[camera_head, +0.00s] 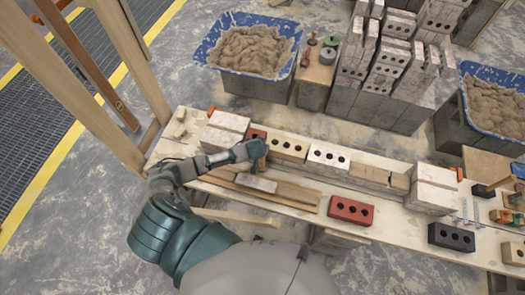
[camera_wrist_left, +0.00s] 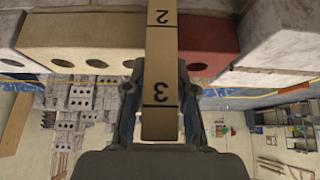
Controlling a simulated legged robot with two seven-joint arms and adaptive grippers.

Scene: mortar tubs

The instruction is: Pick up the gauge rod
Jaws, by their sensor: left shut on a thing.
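The gauge rod (camera_wrist_left: 162,45) is a flat, light wooden strip with black lines and the numbers 2 and 3. In the left wrist view it runs between the two fingers of my left gripper (camera_wrist_left: 160,88), which is shut on it. In the head view my left gripper (camera_head: 260,152) is over the back part of the bench, by the row of bricks; the rod is mostly hidden or too small to make out there. I cannot tell whether the rod touches the bench. My right gripper is not in view.
The wooden bench (camera_head: 385,222) carries a yellow brick (camera_head: 288,147), a white brick (camera_head: 327,159), a red brick (camera_head: 351,209) and a dark brick (camera_head: 451,236). A wooden frame (camera_head: 134,62) stands at the left. Mortar tubs (camera_head: 284,71) and stacked bricks (camera_head: 385,60) stand behind.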

